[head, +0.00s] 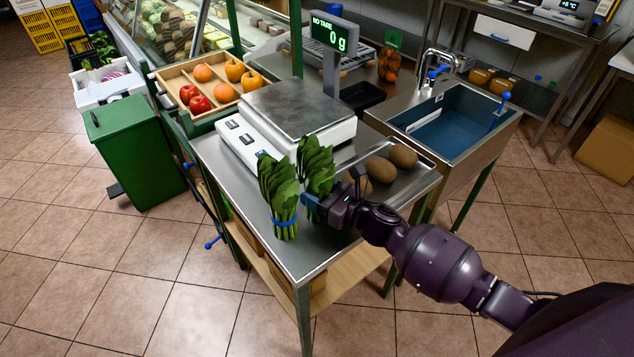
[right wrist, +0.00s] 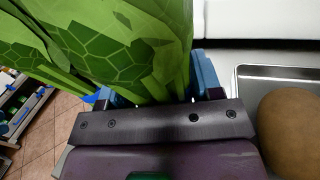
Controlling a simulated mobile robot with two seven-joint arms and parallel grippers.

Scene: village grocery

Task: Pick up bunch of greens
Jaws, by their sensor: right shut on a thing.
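Two bunches of greens stand upright side by side at the near end of the steel counter (head: 268,240). The left bunch of greens (head: 279,190) has a blue band round its stems and stands free of my gripper. The right bunch of greens (head: 317,168) is at my right gripper (head: 312,203), which is shut on its stems from the right. In the right wrist view the leaves (right wrist: 125,45) rise between the blue fingers and fill the upper left. I cannot tell whether this bunch touches the counter. My left gripper is not in view.
A scale (head: 300,108) reading 0 g stands behind the greens. A steel tray of potatoes (head: 403,156) lies right of my gripper. A sink (head: 445,125) is further right. A wooden crate of fruit (head: 172,83) and a green bin (head: 135,150) are at the left.

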